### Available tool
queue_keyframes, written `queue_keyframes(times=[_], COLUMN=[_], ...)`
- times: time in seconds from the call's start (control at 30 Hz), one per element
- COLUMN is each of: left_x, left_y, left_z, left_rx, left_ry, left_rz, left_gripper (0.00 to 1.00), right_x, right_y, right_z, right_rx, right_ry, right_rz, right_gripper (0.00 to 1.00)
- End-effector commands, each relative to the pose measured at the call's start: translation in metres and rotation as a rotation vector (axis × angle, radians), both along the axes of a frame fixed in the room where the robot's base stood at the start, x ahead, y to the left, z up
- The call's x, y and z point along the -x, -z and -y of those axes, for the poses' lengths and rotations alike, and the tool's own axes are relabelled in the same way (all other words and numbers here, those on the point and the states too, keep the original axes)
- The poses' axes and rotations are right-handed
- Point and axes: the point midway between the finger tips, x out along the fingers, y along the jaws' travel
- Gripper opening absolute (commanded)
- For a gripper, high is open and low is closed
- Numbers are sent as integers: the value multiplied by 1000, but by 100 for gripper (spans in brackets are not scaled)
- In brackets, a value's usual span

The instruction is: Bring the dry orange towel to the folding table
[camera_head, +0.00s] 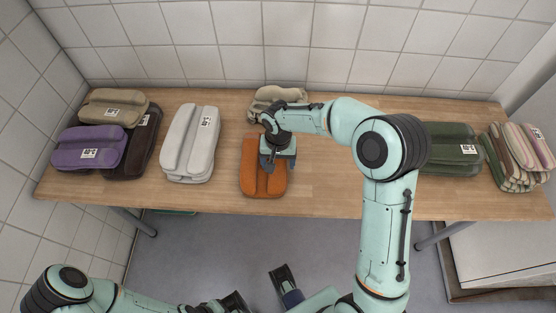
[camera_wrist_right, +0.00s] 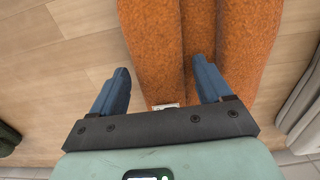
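The orange towel (camera_head: 263,183) lies folded on the wooden table (camera_head: 325,190), near its front edge and left of centre. My right gripper (camera_head: 277,160) is over the towel's right part, pointing down. In the right wrist view its two blue fingers (camera_wrist_right: 162,88) are spread apart with nothing clamped between them. There one finger is beside the towel's edge and the other overlaps the orange towel (camera_wrist_right: 235,45). A small pale tag shows at the towel's end between the fingers. I cannot tell whether the fingers touch it. My left arm is low at the bottom, its gripper only partly visible.
Purple (camera_head: 88,148), dark brown (camera_head: 137,150), tan (camera_head: 113,106) and white (camera_head: 190,143) folded towels lie left. A beige towel (camera_head: 277,97) is behind the orange one. A green towel (camera_head: 452,148) and a striped stack (camera_head: 520,155) are right. A tiled wall backs the table.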

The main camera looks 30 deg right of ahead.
Motion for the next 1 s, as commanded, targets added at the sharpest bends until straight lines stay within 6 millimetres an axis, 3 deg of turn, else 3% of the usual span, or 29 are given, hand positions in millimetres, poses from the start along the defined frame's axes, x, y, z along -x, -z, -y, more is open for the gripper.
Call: queue_keyframes(times=[0.27, 0.7, 1.0], left_x=[1, 4, 3], left_y=[-3, -12, -15], left_z=[0, 0, 0], left_rx=[1, 2, 2], left_ry=[1, 3, 4], left_rz=[-4, -17, -16], left_gripper=[0, 0, 0], right_x=[-1, -1, 0], right_y=[-12, -101, -124], right_z=[0, 0, 0], right_rx=[0, 0, -1], right_ry=[0, -1, 0], right_rz=[4, 5, 1], right_gripper=[78, 78, 78])
